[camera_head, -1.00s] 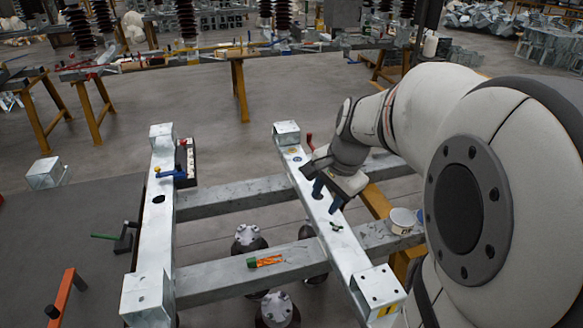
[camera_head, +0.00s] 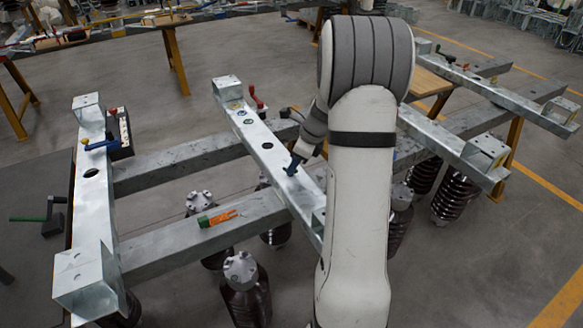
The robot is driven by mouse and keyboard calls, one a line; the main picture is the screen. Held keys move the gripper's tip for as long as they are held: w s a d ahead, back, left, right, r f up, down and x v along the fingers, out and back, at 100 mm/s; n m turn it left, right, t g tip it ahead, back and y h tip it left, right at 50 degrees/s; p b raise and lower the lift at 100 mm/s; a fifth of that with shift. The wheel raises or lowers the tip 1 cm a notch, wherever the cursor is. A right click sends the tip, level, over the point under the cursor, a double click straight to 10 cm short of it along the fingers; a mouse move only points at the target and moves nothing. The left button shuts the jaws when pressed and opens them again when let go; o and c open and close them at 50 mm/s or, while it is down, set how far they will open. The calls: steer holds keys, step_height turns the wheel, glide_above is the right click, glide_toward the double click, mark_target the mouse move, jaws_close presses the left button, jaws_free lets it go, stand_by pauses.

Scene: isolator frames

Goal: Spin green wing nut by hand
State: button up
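No green wing nut can be made out at the fingertips; my fingers and arm cover that part of the beam. Small dark fittings or holes (camera_head: 240,113) show on the beam's far end.
A green-and-orange tool (camera_head: 217,217) lies on the near crossbeam (camera_head: 190,245). A red-handled item (camera_head: 256,98) stands beside the middle beam. A blue-handled tool (camera_head: 100,144) lies on the left beam (camera_head: 92,215). Ribbed insulators (camera_head: 455,197) stand below the frame at right.

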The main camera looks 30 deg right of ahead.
steer(key=shift+x, duration=0.9)
steer(key=shift+c, duration=0.4)
jaws_close()
steer(key=shift+a, duration=0.15)
